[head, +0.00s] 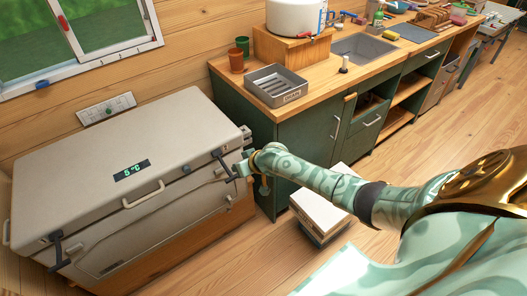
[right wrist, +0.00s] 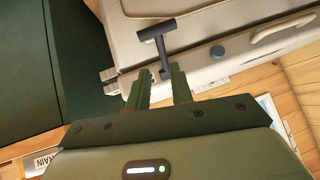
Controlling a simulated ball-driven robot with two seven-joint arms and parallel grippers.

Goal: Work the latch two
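A beige chest cooler (head: 75,165) with a lit green display stands at the left of the head view. Two dark latches sit on its front: a left latch (head: 57,250) and a right latch (head: 222,162). My right gripper (head: 242,168) is close to the right latch. In the right wrist view, the T-shaped dark latch (right wrist: 157,36) has its lower end near the tips of my right gripper (right wrist: 160,72). The fingers are apart; I cannot tell whether either touches the latch. My left gripper is not in view.
A green cabinet with a wooden worktop (head: 327,65) stands right of the cooler, bearing a grey tray (head: 276,86) and a sink (head: 362,47). A white box (head: 322,212) is on the floor below my right arm. The wooden floor at the right is clear.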

